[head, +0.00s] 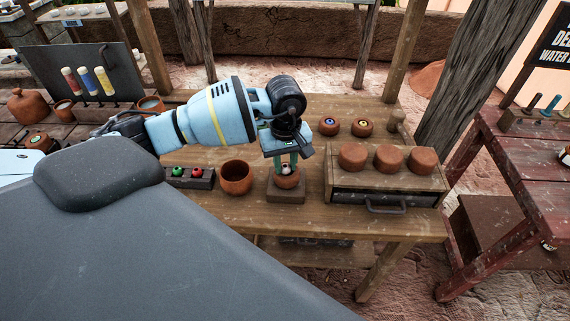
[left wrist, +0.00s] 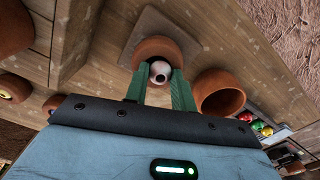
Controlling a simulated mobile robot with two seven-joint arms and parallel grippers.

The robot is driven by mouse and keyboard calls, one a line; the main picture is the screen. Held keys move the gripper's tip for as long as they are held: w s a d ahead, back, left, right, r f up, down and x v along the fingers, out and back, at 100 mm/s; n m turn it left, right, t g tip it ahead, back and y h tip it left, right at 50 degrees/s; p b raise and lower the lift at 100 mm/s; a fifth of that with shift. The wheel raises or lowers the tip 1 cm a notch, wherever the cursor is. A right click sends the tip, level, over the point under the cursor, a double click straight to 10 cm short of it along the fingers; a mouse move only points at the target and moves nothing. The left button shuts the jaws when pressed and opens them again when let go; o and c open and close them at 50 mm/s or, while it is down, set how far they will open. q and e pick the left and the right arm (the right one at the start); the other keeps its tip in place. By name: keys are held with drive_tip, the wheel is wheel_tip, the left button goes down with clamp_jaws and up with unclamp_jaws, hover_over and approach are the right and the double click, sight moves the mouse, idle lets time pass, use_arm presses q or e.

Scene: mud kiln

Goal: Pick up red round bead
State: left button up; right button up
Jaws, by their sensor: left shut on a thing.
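The red round bead (head: 199,172) sits in a dark holder (head: 203,183) beside a green bead (head: 177,171), left of the brown pot. My left gripper (head: 287,169) points down, away from the red bead. It is shut on a white round bead with a dark spot, which shows between the fingertips in the left wrist view (left wrist: 160,72). The white bead is at the mouth of a small terracotta cup (head: 288,182) on a square block (head: 286,197). I cannot tell whether it touches the cup. My right gripper is not in view.
An open brown pot (head: 236,177) stands between the bead holder and the block. A drawer box (head: 385,201) with several clay lids on top stands to the right. Two small round pots (head: 329,126) (head: 362,127) sit behind. The table's front strip is clear.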

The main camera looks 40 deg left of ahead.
sight(286, 166)
use_arm(q)
drive_tip(key=shift+d+r, duration=0.1)
drive_tip(key=shift+d, duration=0.05)
wheel_tip(286, 166, up, 3)
drive_tip(key=shift+f, duration=0.1)
drive_tip(key=shift+s+d+r+b, duration=0.25)
drive_tip(key=shift+s+d, duration=0.4)
drive_tip(key=shift+s, duration=1.9)
drive_tip(key=shift+s+d+r+b, duration=0.25)
drive_tip(key=shift+s+d, duration=0.4)
drive_tip(key=shift+s, duration=1.9)
drive_tip(key=shift+s+d+r+b, duration=0.25)
drive_tip(key=shift+s+d, duration=0.4)
drive_tip(key=shift+s, duration=1.9)
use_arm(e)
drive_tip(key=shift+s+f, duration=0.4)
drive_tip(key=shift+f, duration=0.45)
use_arm(q)
drive_tip(key=shift+w, duration=0.1)
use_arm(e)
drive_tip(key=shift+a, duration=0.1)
